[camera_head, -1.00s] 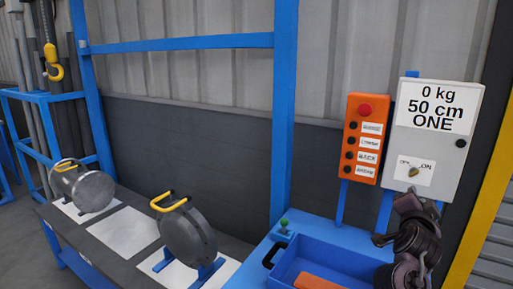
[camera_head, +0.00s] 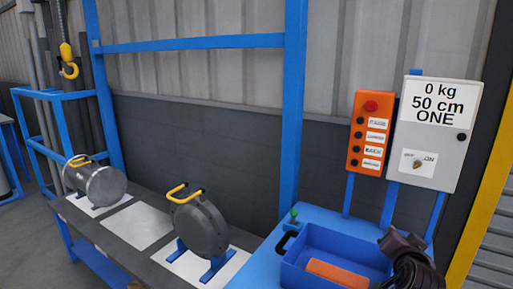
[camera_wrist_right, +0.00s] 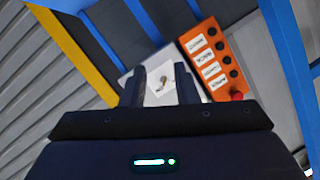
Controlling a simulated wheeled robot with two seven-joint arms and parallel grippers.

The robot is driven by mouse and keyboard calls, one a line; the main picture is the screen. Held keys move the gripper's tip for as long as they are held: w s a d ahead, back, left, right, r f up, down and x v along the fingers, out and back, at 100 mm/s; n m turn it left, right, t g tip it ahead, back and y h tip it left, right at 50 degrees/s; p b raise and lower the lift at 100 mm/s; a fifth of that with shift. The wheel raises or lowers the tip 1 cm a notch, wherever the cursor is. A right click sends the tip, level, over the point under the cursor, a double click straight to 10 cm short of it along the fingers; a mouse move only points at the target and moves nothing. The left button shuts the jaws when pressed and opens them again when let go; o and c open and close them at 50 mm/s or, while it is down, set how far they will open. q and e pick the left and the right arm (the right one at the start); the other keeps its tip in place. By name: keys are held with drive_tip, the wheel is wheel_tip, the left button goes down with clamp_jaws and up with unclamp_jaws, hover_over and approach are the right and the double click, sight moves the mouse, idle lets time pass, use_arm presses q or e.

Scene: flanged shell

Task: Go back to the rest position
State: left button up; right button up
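My right gripper (camera_wrist_right: 160,88) shows its two fingers apart with nothing between them. In the head view the dark right gripper (camera_head: 400,243) is at the lower right, below the grey control box and over the right end of the blue tray. The grey box (camera_head: 409,136) carries a rotary switch (camera_head: 417,163) marked off and on. In the right wrist view the switch (camera_wrist_right: 163,86) shows beyond the fingers, apart from them. My left gripper cannot be made out in either view.
An orange button panel (camera_head: 370,134) stands left of the box. A blue tray (camera_head: 335,238) holds an orange item (camera_head: 343,273). A round flanged part (camera_head: 201,229) and a metal cylinder (camera_head: 95,183) with yellow handles rest on the bench (camera_head: 75,211). A yellow hook (camera_head: 69,66) hangs at left.

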drive_tip(key=s+a+f+n+g+y, duration=0.4)
drive_tip(key=s+a+f+n, duration=0.2)
drive_tip(key=s+a+f, duration=0.45)
drive_tip(key=s+a+f+n+g, duration=0.2)
drive_tip(key=s+f, duration=0.1)
drive_tip(key=s, duration=0.3)
drive_tip(key=s+a+f+n+g+y, duration=0.1)
drive_tip(key=s+f+n+g, duration=0.15)
drive_tip(key=s, duration=0.35)
drive_tip(key=s+a+f+n+g, duration=0.2)
drive_tip(key=s+f, duration=0.1)
drive_tip(key=s, duration=0.3)
wheel_tip(320, 180, down, 28)
drive_tip(key=s+g, duration=0.1)
drive_tip(key=g, duration=0.1)
drive_tip(key=s+d+f, duration=0.2)
drive_tip(key=s+f, duration=0.8)
drive_tip(key=s+d+f, duration=0.2)
drive_tip(key=s+f, duration=0.8)
drive_tip(key=shift+s+g, duration=0.35)
drive_tip(key=shift+s, duration=0.05)
